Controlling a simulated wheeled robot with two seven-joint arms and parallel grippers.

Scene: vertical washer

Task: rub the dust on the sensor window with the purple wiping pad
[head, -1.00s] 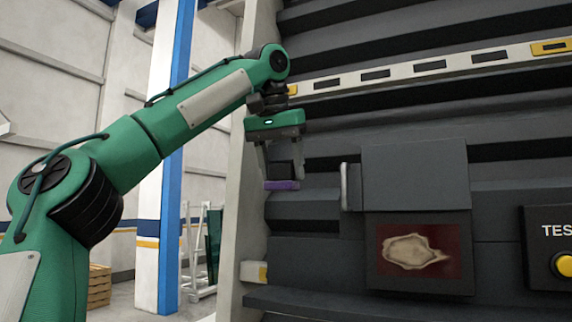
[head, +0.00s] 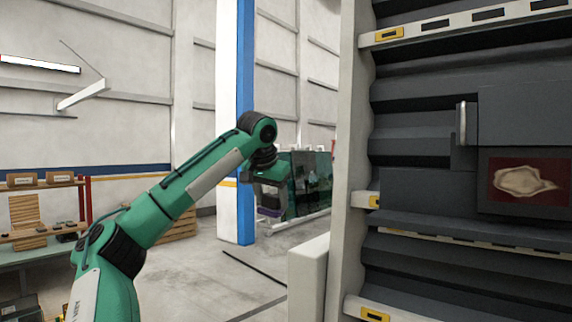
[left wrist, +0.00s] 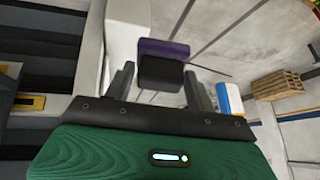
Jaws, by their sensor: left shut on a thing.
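The purple wiping pad (left wrist: 163,48) with its dark block is held between the fingers of my left gripper (left wrist: 160,84) in the left wrist view. In the head view the left gripper (head: 270,200) hangs low with the pad (head: 269,212) at its bottom end. The dark red sensor window (head: 528,182) is at the right, with a beige dust patch (head: 524,181) on it. The gripper and pad are well to the left of the window and apart from it. My right gripper is in neither view.
A pale frame post (head: 345,170) of the dark washer stands between the pad and the window. A metal handle (head: 462,124) sticks out left of the window's housing. Open floor lies around the gripper. A shelf (head: 40,232) stands far left.

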